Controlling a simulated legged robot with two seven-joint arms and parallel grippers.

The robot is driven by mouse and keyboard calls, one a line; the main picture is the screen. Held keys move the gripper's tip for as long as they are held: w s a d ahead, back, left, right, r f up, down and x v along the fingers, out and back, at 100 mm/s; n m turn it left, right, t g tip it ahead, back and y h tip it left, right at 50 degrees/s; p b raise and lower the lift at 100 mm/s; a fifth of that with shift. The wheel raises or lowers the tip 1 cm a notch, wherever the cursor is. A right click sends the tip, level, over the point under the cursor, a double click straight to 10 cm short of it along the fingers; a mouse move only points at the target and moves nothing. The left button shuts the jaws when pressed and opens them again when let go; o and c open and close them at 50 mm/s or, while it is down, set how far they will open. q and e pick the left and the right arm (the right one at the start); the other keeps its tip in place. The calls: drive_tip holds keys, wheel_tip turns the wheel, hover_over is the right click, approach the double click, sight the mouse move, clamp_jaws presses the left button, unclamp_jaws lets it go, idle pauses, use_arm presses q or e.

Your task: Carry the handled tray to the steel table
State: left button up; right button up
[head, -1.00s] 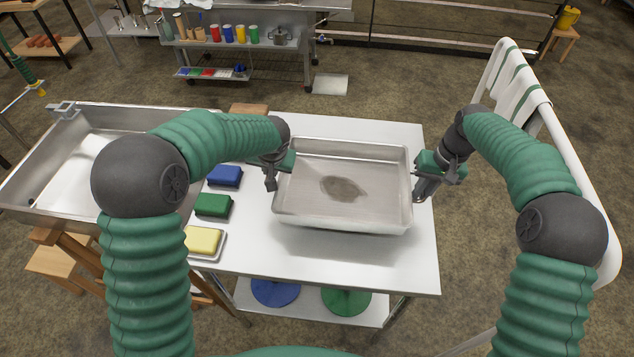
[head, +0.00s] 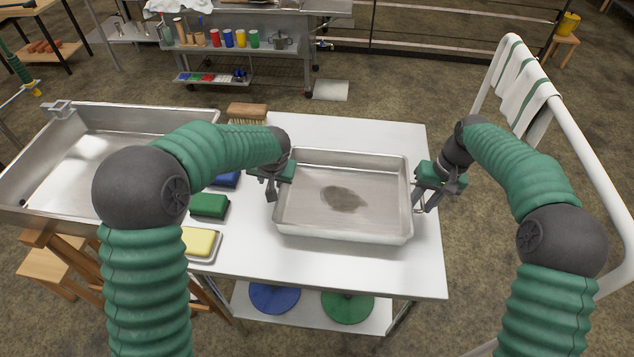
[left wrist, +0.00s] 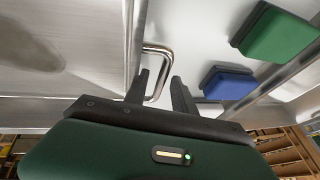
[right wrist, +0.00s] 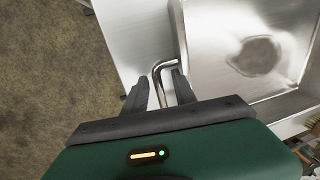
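The handled tray (head: 343,239) is a shallow rectangular steel pan with a dark stain on its floor. It sits on a pale-topped table (head: 330,267), with a bent-rod handle at each short end. My left gripper (head: 272,194) is at the left handle. In the left wrist view the handle (left wrist: 165,60) lies between its spread fingers. My right gripper (head: 425,205) is at the right handle. In the right wrist view that handle (right wrist: 158,72) reaches between its spread fingers. A steel bench (head: 255,63) stands at the back; I cannot tell whether it is the steel table.
A blue block (head: 226,180), a green block (head: 209,205) and a yellow block (head: 199,241) lie left of the tray. A brush (head: 247,113) lies behind. A large steel basin (head: 60,210) adjoins the left side. A white rail with towels (head: 527,85) stands at right.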

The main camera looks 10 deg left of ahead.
drive_tip(key=shift+d, duration=0.1)
use_arm(q)
drive_tip(key=v, duration=1.1)
drive_tip(key=shift+r, duration=0.35)
use_arm(e)
wheel_tip(320, 180, up, 12)
drive_tip(key=d, duration=0.2)
drive_tip(key=shift+w+f, duration=0.15)
use_arm(q)
drive_tip(key=shift+s+d, duration=0.15)
drive_tip(key=shift+s, duration=0.05)
